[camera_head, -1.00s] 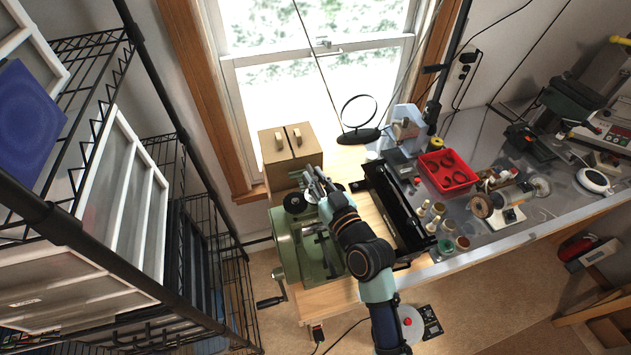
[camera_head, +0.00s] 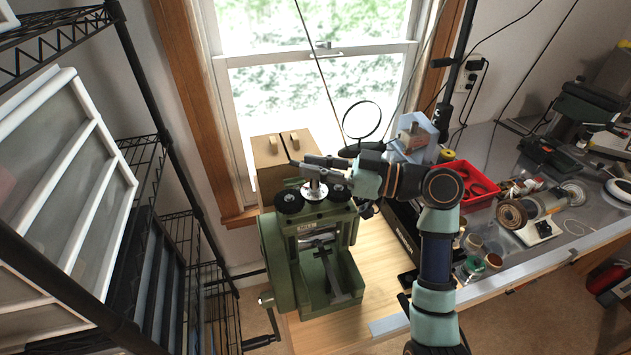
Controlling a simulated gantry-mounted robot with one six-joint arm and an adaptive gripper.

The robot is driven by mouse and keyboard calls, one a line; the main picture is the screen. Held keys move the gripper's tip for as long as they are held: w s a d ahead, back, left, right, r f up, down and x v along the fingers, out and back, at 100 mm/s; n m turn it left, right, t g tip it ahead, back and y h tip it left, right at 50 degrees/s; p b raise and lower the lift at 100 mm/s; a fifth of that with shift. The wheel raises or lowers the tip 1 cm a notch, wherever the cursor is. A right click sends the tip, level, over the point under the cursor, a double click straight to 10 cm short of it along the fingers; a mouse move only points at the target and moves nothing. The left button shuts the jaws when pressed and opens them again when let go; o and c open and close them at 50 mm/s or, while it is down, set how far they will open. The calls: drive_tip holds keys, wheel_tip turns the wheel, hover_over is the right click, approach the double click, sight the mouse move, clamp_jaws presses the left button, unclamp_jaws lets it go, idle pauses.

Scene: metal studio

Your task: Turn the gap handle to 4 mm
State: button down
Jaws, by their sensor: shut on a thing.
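A green rolling mill (camera_head: 322,250) stands on the wooden bench. Two dark round gear knobs sit on its top, the left one (camera_head: 289,201) and the right one (camera_head: 339,192). Between them rises a silver post, the hub of the gap handle (camera_head: 314,190). My gripper (camera_head: 306,163) reaches in from the right, low over this post, and is shut on the gap handle. The fingers cover most of the handle's upper part. The scale and its millimetre reading are too small to make out.
A crank (camera_head: 266,340) sticks out at the mill's lower left. A brown box (camera_head: 283,150) stands behind the mill, and a round magnifier (camera_head: 362,119) behind my arm. A red bin (camera_head: 470,185) is to the right. Wire shelving (camera_head: 165,180) stands at the left.

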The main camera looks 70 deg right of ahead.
drive_tip(key=shift+f+n+y+b, duration=0.1)
drive_tip(key=shift+n+y+b, duration=0.75)
drive_tip(key=shift+y, duration=0.35)
drive_tip(key=shift+g+y, duration=0.3)
drive_tip(key=c, duration=1.1)
unclamp_jaws()
drive_tip(key=shift+o, duration=0.2)
drive_tip(key=v, duration=1.2)
